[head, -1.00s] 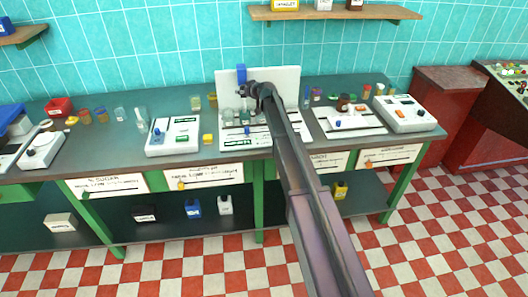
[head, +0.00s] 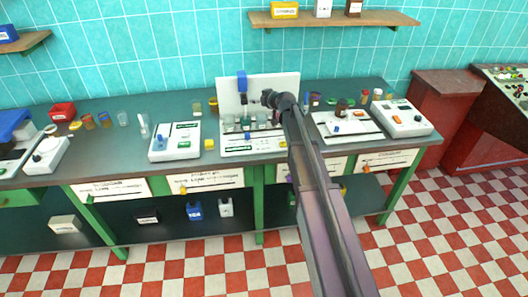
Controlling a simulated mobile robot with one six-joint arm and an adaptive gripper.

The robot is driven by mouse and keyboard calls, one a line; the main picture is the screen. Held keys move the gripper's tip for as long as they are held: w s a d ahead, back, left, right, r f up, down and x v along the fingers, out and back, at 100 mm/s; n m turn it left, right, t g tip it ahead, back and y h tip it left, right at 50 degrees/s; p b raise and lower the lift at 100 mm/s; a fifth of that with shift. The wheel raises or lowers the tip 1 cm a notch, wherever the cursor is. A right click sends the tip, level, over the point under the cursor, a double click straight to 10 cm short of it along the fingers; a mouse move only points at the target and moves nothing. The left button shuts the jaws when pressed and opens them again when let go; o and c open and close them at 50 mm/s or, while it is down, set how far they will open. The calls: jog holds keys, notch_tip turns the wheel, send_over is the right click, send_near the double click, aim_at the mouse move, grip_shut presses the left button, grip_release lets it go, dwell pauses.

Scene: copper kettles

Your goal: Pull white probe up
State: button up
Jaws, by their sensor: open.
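My arm reaches in from the bottom right, and my gripper (head: 268,98) is in front of the white upright panel (head: 283,88) of the middle device. The gripper is open and looks empty, though its fingers are small and dark. A blue block (head: 241,82) sits on the panel, just left of the gripper and apart from it. Below it stand several glass vessels (head: 246,122) on the white base (head: 238,146). I cannot pick out a white probe with certainty against the white panel; my arm hides the right part of this device.
A white device (head: 175,142) with a blue knob stands to the left, beside a small yellow block (head: 209,144). More white devices (head: 403,116) stand at the right. Glasses and jars line the back of the green table (head: 110,152). A wooden shelf (head: 335,19) hangs above.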

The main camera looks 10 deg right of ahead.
jog(key=s+f+g+b, duration=0.1)
jog(key=s+f+g, duration=0.1)
jog(key=s, duration=0.5)
jog(key=s+f+m+g+h+b, duration=0.1)
jog(key=s+f+g, duration=0.1)
jog(key=s+f, duration=0.3)
jog(key=s+a+f+g+b, duration=0.1)
jog(key=s+f, duration=0.3)
jog(key=s, duration=0.5)
jog(key=shift+s+g+h, duration=0.25)
jog(key=shift+g+h, duration=0.05)
jog(key=shift+g, duration=0.5)
jog(key=shift+f, duration=0.1)
jog(key=s+d+f+m+g+h, duration=0.1)
jog(key=s+d+m+g+h, duration=0.1)
jog(key=s, duration=0.8)
jog(key=s+d+f+m+g+h, duration=0.2)
jog(key=s+d+g, duration=0.1)
jog(key=s, duration=0.8)
jog(key=shift+f, duration=0.15)
jog(key=shift+c, duration=0.8)
jog(key=shift+d, duration=0.1)
